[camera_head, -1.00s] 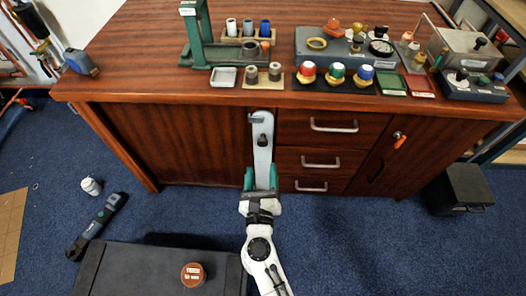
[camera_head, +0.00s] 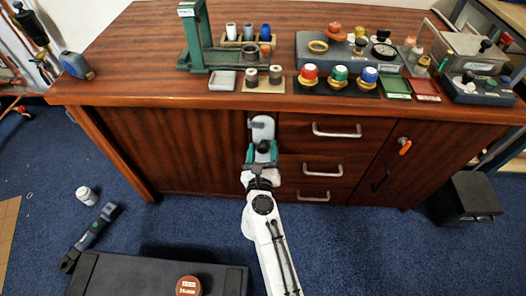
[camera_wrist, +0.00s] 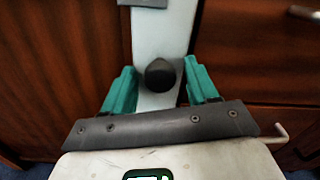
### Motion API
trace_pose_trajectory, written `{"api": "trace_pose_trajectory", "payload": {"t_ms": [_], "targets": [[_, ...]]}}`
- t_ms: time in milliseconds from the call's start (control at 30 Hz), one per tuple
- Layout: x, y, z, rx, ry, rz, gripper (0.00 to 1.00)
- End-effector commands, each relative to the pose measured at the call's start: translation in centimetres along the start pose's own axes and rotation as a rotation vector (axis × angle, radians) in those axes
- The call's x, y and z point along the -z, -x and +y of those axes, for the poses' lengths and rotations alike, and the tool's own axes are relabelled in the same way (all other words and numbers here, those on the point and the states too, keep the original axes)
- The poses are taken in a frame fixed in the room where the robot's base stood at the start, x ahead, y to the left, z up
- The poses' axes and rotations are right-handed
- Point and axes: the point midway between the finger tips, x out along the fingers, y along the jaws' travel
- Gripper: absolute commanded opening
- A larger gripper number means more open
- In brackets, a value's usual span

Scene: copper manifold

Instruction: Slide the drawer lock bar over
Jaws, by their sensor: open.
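The drawer lock bar (camera_head: 262,128) is a pale grey upright strip on the cabinet front, just left of the drawers. Its black knob (camera_head: 263,146) also shows in the wrist view (camera_wrist: 160,75), standing out from the bar (camera_wrist: 160,32). My gripper (camera_head: 262,152) is at the knob, with its teal fingers apart. In the wrist view my gripper (camera_wrist: 160,70) has one finger on each side of the knob, with a visible gap on both sides. The lower part of the bar is hidden behind my gripper in the head view.
Three drawers with metal handles (camera_head: 336,130) lie right of the bar. A drawer handle (camera_wrist: 303,13) shows at the wrist view's right edge. The bench top (camera_head: 140,80) overhangs above and carries several parts. A black bin (camera_head: 467,198) stands at right.

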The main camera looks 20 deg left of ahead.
Motion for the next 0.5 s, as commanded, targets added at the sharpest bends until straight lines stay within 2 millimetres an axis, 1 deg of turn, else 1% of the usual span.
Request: {"api": "trace_pose_trajectory", "payload": {"t_ms": [233,500], "targets": [[-0.04,-0.06,-0.03,0.000,0.000,0.000,0.57],[-0.04,-0.04,-0.03,0.000,0.000,-0.001,0.32]]}}
